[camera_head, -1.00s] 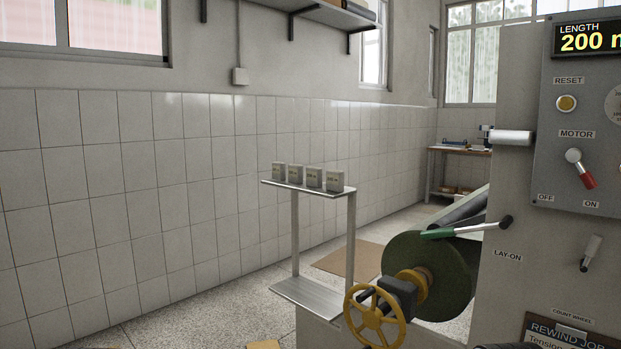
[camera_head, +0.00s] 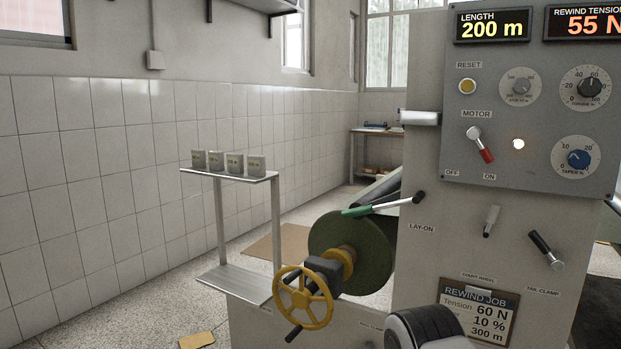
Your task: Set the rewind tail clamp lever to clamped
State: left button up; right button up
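The tail-clamp lever (camera_head: 545,249) is on the right of the machine's front panel, above the label "TAIL-CLAMP" (camera_head: 543,291). It slants from upper left to lower right, with a dark shaft and a bright metal lower end. I cannot read from the view whether this position is clamped or released. Neither of my grippers is in view.
A green-handled lever (camera_head: 370,209) and yellow handwheel (camera_head: 303,297) stick out left of the panel. A grey lever (camera_head: 491,221) is left of the tail-clamp lever.

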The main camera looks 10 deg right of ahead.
aim_at(556, 260)
jog(key=z, duration=1.65)
